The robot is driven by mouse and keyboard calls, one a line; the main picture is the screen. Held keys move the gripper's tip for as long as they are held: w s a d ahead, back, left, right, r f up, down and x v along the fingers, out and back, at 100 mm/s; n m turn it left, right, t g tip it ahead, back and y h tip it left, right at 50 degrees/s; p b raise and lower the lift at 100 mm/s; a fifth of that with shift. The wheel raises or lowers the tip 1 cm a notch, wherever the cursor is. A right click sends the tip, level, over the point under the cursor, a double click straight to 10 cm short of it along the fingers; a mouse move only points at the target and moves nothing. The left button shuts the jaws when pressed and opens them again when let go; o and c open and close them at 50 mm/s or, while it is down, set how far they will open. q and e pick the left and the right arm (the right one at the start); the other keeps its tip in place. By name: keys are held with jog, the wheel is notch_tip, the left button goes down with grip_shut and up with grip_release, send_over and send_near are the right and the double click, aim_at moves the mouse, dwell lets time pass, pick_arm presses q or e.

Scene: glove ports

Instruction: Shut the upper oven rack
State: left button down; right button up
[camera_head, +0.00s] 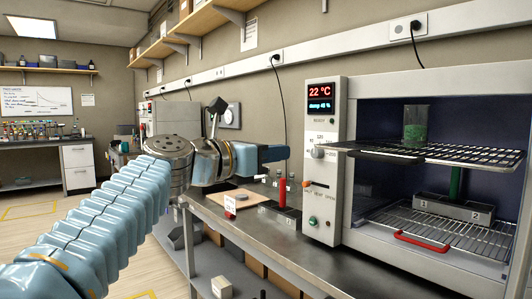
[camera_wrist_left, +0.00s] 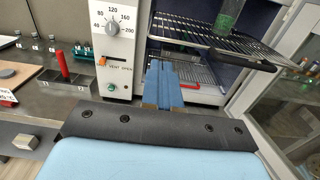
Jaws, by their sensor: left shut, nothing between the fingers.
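The oven (camera_head: 345,120) stands open on the bench at the right. Its upper rack (camera_head: 470,153) is a wire shelf that sticks out past the oven front, with a dark front edge. A glass beaker with green contents (camera_head: 416,127) stands on it. The rack (camera_wrist_left: 215,42) and the beaker (camera_wrist_left: 226,18) also show in the left wrist view. My left gripper (camera_head: 288,153) is shut and empty, left of the oven's control panel in the head view. In the left wrist view its blue fingers (camera_wrist_left: 161,72) point toward the oven, below and left of the rack. My right gripper is out of view.
The lower rack (camera_head: 450,228) has a red handle (camera_head: 421,243) at its front and a grey block with a green tube stands on it. The control panel (camera_head: 322,160) has a knob and a 22 °C display. A red-topped holder (camera_head: 284,200) and a board (camera_head: 240,198) sit on the bench.

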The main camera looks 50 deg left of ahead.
aim_at(320, 148)
pick_arm(q)
jog(key=w+p, duration=0.1)
jog(key=w, duration=0.8)
jog(key=shift+w+d, duration=0.35)
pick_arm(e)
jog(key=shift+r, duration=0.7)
pick_arm(q)
jog(key=shift+w, duration=0.1)
